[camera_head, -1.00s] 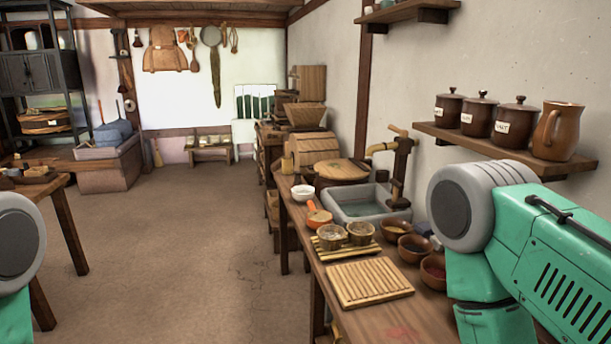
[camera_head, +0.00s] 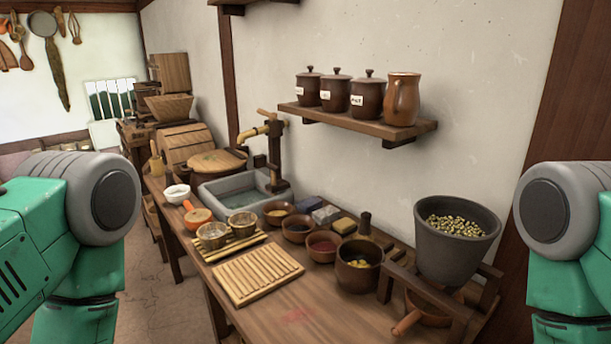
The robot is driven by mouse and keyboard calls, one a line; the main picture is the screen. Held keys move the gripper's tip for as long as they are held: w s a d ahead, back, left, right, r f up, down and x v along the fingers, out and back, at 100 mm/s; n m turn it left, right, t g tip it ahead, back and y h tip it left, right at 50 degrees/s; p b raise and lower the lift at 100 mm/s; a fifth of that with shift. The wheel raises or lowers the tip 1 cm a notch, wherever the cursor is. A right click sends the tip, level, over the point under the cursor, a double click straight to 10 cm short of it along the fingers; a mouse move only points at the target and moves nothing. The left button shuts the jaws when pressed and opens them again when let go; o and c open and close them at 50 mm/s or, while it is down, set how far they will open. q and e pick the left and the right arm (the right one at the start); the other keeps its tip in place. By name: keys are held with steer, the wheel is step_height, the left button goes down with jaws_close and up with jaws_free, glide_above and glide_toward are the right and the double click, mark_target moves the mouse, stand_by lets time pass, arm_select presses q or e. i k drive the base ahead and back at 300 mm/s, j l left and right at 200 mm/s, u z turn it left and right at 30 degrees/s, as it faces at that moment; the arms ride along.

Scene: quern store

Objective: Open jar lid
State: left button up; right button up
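Three brown lidded jars with white labels stand in a row on the wall shelf: a left jar (camera_head: 308,87), a middle jar (camera_head: 336,90) and a right jar (camera_head: 368,94). Each has a knobbed lid, and all three lids sit on their jars. A brown jug (camera_head: 402,99) without a lid stands at the right end of the shelf. My green arms show at the left and right edges, well apart from the jars. Neither gripper is in view.
The wooden shelf (camera_head: 352,121) hangs above a long counter (camera_head: 300,318). The counter holds a stone sink (camera_head: 235,192) with a tap, a slatted board (camera_head: 257,274), several small bowls, and a large grey pot (camera_head: 455,240) on a wooden stand. Floor shows at the lower left.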

mark_target(227, 159)
steer(key=i+j+z, duration=0.25)
steer(key=j+z, duration=0.2)
steer(key=j, duration=0.4)
steer(key=i+j+z, duration=0.1)
steer(key=j+z, duration=0.35)
steer(key=j, duration=0.4)
steer(key=j+z, duration=0.45)
steer(key=j, duration=0.45)
